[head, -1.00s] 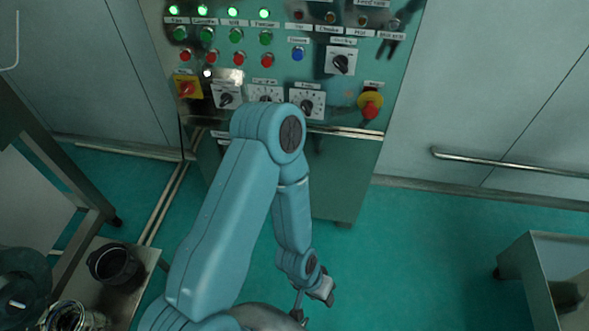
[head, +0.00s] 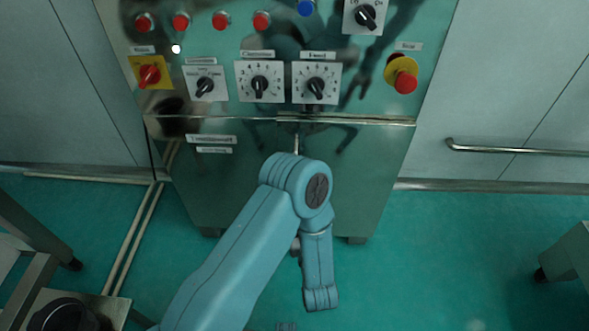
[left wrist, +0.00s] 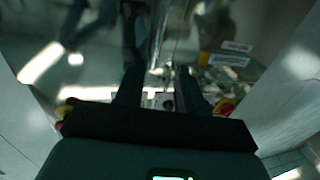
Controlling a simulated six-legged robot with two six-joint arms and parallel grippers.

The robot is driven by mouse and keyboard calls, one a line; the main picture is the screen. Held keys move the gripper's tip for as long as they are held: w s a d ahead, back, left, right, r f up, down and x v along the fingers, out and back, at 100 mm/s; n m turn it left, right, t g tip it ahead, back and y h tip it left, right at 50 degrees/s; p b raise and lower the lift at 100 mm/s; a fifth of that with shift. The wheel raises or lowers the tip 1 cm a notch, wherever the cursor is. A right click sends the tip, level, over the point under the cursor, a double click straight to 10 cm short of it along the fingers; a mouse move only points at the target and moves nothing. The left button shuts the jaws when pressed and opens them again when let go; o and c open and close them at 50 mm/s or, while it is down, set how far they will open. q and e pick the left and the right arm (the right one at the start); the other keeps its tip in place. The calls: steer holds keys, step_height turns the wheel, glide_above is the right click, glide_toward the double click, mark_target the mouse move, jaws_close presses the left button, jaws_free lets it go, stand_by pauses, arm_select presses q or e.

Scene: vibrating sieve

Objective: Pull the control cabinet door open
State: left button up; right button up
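The control cabinet (head: 330,60) stands ahead in the head view, with a sloped panel of knobs and buttons. A thin upright metal piece (head: 296,143), perhaps the handle, shows just above my arm's elbow. My left arm reaches toward the door and covers part of it; its gripper is not clearly visible there. In the left wrist view the two dark fingers of my left gripper (left wrist: 160,82) are apart, facing the shiny cabinet surface. A bright vertical bar (left wrist: 160,35) lies beyond them. I cannot tell whether they touch it. My right gripper is not in view.
A red-and-yellow emergency stop (head: 404,76) is on the panel's right. A wall rail (head: 515,149) runs to the right. A metal table (head: 572,265) stands at the right edge, and a stand with a dark container (head: 65,316) at lower left. The green floor between is clear.

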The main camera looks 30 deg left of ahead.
arm_select(q)
steer(key=x, duration=1.4)
steer(key=shift+w+a, duration=0.15)
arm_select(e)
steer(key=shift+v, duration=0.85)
arm_select(q)
jaws_close()
